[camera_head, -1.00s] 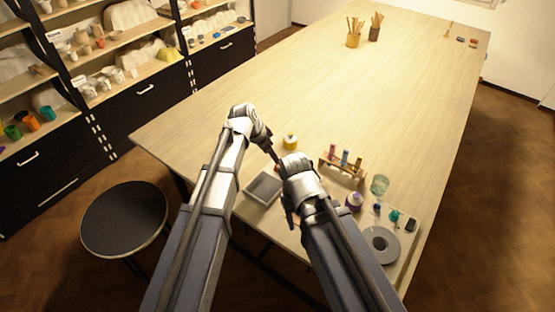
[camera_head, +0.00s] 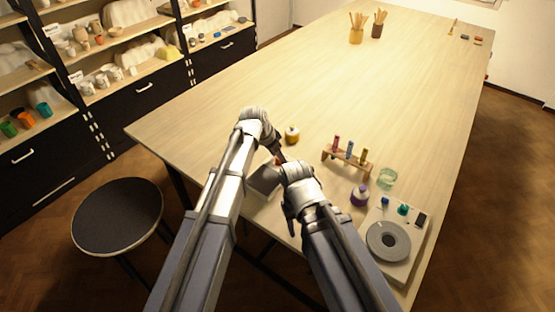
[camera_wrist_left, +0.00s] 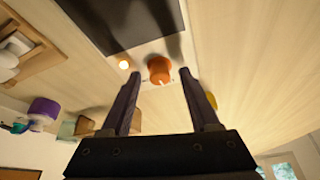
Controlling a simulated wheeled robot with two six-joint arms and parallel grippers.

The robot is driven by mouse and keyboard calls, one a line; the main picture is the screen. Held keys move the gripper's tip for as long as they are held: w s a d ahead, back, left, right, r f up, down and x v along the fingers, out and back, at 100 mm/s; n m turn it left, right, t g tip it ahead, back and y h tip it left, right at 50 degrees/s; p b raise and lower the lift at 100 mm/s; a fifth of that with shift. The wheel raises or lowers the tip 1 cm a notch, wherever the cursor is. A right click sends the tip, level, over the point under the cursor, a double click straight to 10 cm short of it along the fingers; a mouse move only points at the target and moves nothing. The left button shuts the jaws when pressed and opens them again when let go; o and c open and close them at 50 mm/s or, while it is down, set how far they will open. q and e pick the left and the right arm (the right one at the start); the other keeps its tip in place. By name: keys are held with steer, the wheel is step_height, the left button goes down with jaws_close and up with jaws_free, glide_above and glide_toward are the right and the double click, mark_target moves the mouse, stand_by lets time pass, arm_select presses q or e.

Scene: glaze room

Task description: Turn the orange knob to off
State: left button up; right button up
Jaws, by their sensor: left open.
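The orange knob (camera_wrist_left: 159,70) shows in the left wrist view on the pale front of a device with a dark square top plate (camera_wrist_left: 125,22). A small light (camera_wrist_left: 124,64) glows beside the knob. My left gripper (camera_wrist_left: 160,75) is open, with one finger on either side of the knob in this view; I cannot tell whether they touch it. In the head view the dark-topped device (camera_head: 263,183) is partly behind my arms, and my left gripper (camera_head: 277,153) reaches over its far edge. My right gripper (camera_head: 291,222) is mostly hidden by its own wrist.
A wooden rack with coloured tubes (camera_head: 347,160), a yellow jar (camera_head: 292,135), a purple bottle (camera_head: 360,196), a glass (camera_head: 387,179) and a device with a grey round plate (camera_head: 372,243) stand nearby. A stool (camera_head: 117,215) is at the left. The table's middle is clear.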

arm_select(q)
steer(key=shift+c, duration=0.3)
jaws_close()
stand_by(0.3)
